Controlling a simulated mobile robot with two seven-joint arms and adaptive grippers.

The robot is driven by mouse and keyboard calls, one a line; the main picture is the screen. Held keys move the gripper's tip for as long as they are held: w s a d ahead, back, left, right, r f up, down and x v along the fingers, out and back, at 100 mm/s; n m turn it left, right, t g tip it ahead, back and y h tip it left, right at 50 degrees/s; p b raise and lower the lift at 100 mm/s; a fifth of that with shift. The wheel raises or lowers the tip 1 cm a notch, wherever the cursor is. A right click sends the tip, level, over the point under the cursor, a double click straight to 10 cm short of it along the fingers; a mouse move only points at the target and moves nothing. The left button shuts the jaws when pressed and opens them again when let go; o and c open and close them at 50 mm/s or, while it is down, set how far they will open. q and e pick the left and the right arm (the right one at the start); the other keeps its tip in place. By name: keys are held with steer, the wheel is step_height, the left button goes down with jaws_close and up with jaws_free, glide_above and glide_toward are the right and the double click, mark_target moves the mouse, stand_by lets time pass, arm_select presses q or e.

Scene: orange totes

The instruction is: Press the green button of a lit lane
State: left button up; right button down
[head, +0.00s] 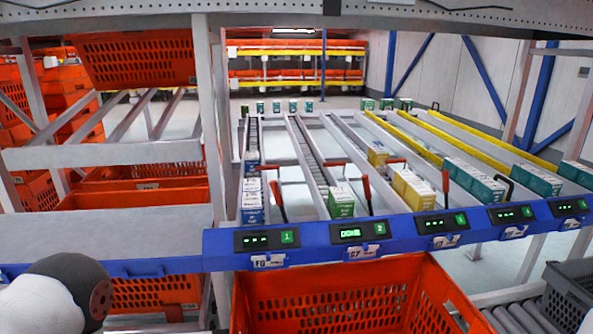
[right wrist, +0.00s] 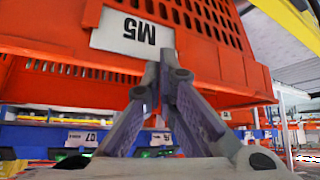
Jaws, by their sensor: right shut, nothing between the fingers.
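A blue rail carries a row of black lane panels in the head view. The lane 2 panel (head: 352,233) reads what looks like DONE in green, with its green button 2 (head: 380,228) at the right end. The lane 1 panel (head: 257,240) shows dashes beside green button 1 (head: 287,237). The lane 3 panel (head: 433,224), lane 4 panel (head: 505,214) and lane 5 panel (head: 566,206) also show dashes. My right gripper (right wrist: 166,62) is shut and empty in the right wrist view, close to an orange tote (right wrist: 60,45) labelled M5. My left gripper is out of the head view.
An orange tote (head: 335,317) stands below the rail under lanes 1 to 3. A grey crate (head: 572,287) stands at the lower right beside rollers. Boxes, including a yellow one (head: 412,190), sit in the sloping lanes behind the rail. A grey upright rises left of lane 1.

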steer(key=s+d+f+m+g+h, duration=0.2)
steer(key=s+m+g, duration=0.1)
steer(key=s, duration=1.1)
steer(key=s+d+f+m+g+h, duration=0.2)
steer(key=s+g, duration=0.4)
steer(key=s, duration=0.9)
steer(key=shift+s+d+f+m+h, duration=0.25)
steer(key=shift+d+f+m, duration=0.45)
steer(key=shift+m, duration=0.5)
steer(key=shift+w, duration=0.1)
